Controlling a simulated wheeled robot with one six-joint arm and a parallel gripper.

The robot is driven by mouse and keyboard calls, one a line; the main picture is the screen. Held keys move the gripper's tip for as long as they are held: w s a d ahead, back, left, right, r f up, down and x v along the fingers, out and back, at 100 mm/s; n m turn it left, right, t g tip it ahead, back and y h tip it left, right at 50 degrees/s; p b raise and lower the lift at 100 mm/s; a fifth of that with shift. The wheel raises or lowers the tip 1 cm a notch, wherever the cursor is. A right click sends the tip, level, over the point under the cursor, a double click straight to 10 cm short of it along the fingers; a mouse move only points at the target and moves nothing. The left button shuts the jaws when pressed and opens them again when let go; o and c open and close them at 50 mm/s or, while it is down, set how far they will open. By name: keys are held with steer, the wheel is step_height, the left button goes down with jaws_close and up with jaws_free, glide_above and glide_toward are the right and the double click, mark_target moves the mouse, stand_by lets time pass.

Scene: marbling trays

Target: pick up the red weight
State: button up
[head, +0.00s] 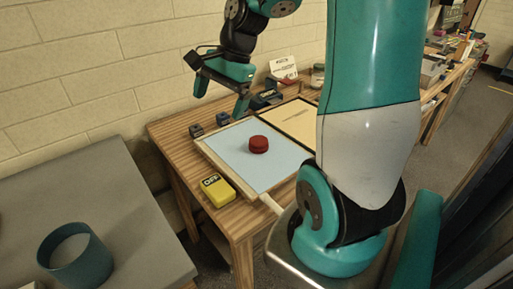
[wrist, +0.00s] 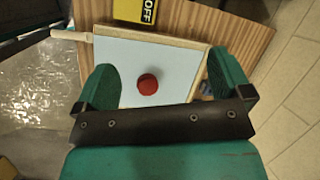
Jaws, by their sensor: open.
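The red weight (head: 259,145) is a short round disc standing on the pale blue sheet of a wood-framed tray (head: 222,169) in the head view. In the wrist view the red weight (wrist: 148,84) lies between and beyond the two green fingers, nearer the left one. My gripper (wrist: 165,88) is open and empty. In the head view my gripper (head: 220,92) hangs above the tray's back left side, apart from the weight. Nothing hides the weight.
A yellow block marked OFF (head: 217,190) lies on the wooden table (head: 165,130) at the tray's front left. Small dark blue blocks (head: 223,118) stand along the tray's back edge. A blue-green cup (head: 75,258) stands on a grey surface at the lower left.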

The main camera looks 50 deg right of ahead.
steer(key=s+d+f+m, duration=0.25)
steer(key=d+m, duration=0.55)
steer(key=d, duration=0.4)
steer(key=m+t+h, duration=0.1)
steer(key=m, duration=0.4)
glide_toward(259, 140)
steer(key=x, duration=0.4)
steer(key=shift+s+b, duration=0.2)
steer(key=shift+b, duration=0.1)
steer(key=shift+p+x, duration=0.45)
steer(key=shift+x, duration=2.6)
steer(key=shift+w+d, duration=0.1)
steer(key=c, duration=1.2)
steer(key=shift+r, duration=0.1)
steer(key=shift+c, duration=0.7)
steer(key=shift+r, duration=0.1)
